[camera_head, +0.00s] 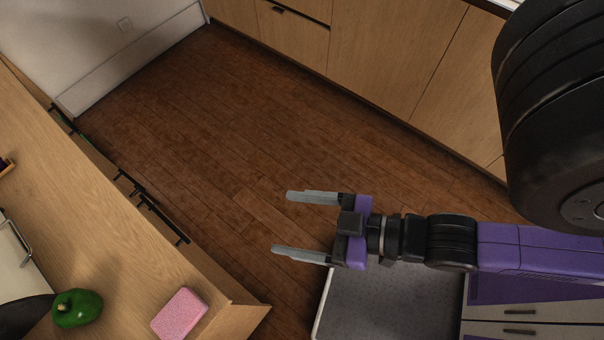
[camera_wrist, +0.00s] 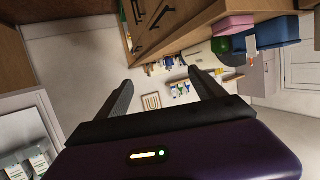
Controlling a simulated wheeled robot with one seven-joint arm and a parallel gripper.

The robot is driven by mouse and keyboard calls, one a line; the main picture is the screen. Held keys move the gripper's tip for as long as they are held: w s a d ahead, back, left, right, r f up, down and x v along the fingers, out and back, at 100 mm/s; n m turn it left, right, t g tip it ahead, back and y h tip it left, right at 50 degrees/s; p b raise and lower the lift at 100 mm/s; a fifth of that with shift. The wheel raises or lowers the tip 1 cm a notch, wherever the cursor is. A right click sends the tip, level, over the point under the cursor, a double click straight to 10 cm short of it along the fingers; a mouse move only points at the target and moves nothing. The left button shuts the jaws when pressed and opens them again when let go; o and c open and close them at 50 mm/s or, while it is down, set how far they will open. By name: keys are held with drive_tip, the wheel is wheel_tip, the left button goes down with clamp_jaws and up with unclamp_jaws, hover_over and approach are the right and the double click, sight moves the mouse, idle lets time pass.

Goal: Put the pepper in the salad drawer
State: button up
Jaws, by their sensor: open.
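A green pepper (camera_head: 77,309) sits on the wooden counter (camera_head: 75,185) at the lower left of the head view. A small green shape that looks like the pepper (camera_wrist: 222,45) also shows at the upper right of the wrist view. My gripper (camera_head: 283,222) is open and empty over the floor, to the right of the counter and apart from the pepper. Its two fingers (camera_wrist: 161,80) are spread in the wrist view. Black handles (camera_head: 163,220) show along the counter's front side. I cannot tell which drawer is the salad drawer, and I see no drawer inside.
A pink sponge (camera_head: 180,314) lies on the counter right of the pepper, near the corner. It also shows in the wrist view (camera_wrist: 234,26), beside a blue object (camera_wrist: 272,32). Wooden cabinets (camera_head: 395,55) line the far side. The wooden floor (camera_head: 230,130) between is clear.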

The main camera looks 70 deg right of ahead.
drive_tip(key=shift+o, duration=0.4)
drive_tip(key=shift+m+h, duration=0.5)
drive_tip(key=shift+h, duration=0.1)
drive_tip(key=s, duration=0.1)
drive_tip(key=s+d+r, duration=0.1)
drive_tip(key=s+r, duration=0.1)
drive_tip(key=shift+d+r, duration=0.15)
drive_tip(key=shift+d, duration=0.15)
